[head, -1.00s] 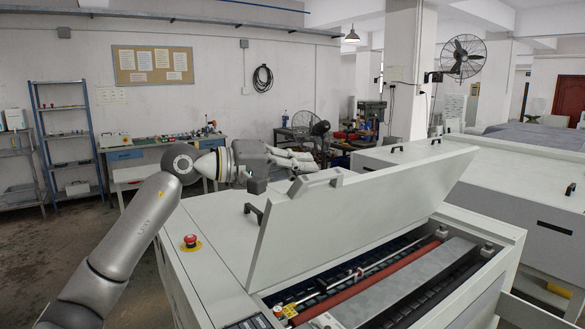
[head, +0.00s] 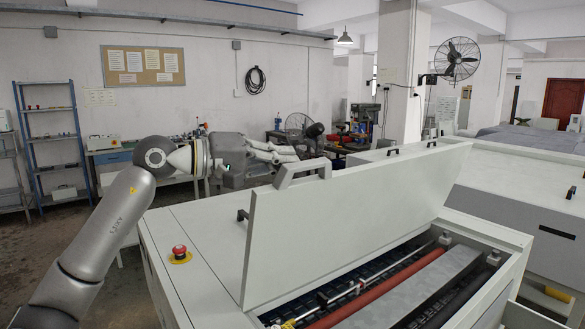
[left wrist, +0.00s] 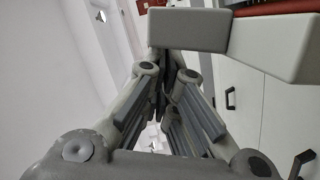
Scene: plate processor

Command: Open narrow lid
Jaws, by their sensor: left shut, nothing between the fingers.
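The narrow lid (head: 345,215) stands raised and tilted on the pale processor, with the opening under it exposed in the head view. A pale bar handle (head: 305,166) sits on its upper edge near the left end. My left gripper (head: 292,154) is shut and empty, just above and behind this handle; I cannot tell whether it touches it. In the left wrist view, its closed fingers (left wrist: 165,88) point away from the camera, and a pale angular bar (left wrist: 188,30), likely the handle, crosses in front of the tips. My right gripper is not in view.
The opening holds a red roller (head: 385,290) and a grey metal bar (head: 430,275). A red emergency button (head: 179,251) sits on the processor's left top. A second pale machine (head: 530,205) stands at the right. A fan (head: 457,60) hangs on a pillar.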

